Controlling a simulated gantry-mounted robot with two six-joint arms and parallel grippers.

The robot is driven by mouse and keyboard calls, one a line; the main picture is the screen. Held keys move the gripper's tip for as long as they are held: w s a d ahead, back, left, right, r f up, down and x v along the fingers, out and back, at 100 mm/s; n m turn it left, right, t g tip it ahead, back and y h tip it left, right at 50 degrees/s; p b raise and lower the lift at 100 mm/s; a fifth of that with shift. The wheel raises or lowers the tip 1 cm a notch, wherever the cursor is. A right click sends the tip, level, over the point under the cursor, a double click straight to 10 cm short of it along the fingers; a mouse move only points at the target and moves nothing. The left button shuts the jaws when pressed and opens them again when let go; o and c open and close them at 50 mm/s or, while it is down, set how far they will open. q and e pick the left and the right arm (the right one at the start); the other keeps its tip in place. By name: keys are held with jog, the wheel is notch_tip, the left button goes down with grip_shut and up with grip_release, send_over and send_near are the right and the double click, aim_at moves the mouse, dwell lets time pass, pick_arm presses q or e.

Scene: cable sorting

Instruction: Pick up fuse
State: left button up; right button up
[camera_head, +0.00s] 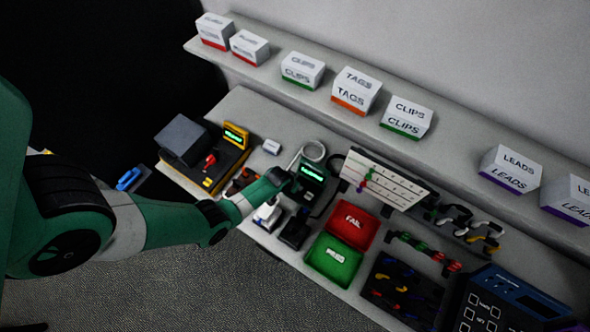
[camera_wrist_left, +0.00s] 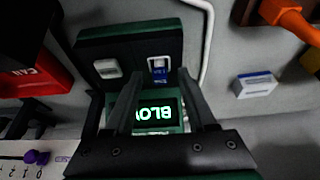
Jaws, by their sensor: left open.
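A green tester (camera_head: 312,170) stands on the bench in the head view, with lit text on its screen. In the left wrist view the tester (camera_wrist_left: 125,48) shows a screen reading "BLO", the rest of the word hidden. A small white and blue piece (camera_wrist_left: 159,67), which looks like the fuse, sits on the tester's face. My left gripper (camera_head: 283,177) is at the tester. In the wrist view its fingers (camera_wrist_left: 160,80) are open, with the small piece between or just beyond the tips; contact cannot be told. My right gripper is not in view.
A white and blue box (camera_wrist_left: 255,85) lies on the bench beside the tester. Red FAIL (camera_head: 352,222) and green (camera_head: 333,260) trays are in front. A white cable (camera_head: 313,150) curls behind the tester. A labelled board (camera_head: 385,182) stands to the right.

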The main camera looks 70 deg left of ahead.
pick_arm(q)
grip_shut()
dwell(0.5)
